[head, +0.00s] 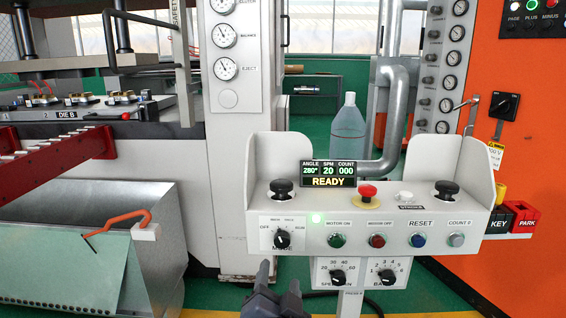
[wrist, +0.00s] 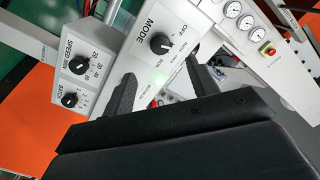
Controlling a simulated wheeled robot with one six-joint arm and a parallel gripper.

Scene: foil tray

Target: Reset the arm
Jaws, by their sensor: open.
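My gripper (head: 279,283) is at the bottom middle of the head view, with its two dark fingers pointing up and apart. It is open, with nothing seen between the fingers. It is just below the mode knob (head: 282,239) on the grey control panel (head: 265,175). In the wrist view the dark fingers (wrist: 160,92) reach toward the panel, with the mode knob (wrist: 160,43) above them and a green light partly showing between them. The blue reset button (head: 418,240) is to the right on the panel.
Speed and batch knobs (head: 338,277) are on a lower box. A metal bin (head: 165,220) stands at left with an orange-handled hook (head: 118,222). An orange cabinet (head: 530,90) stands at right.

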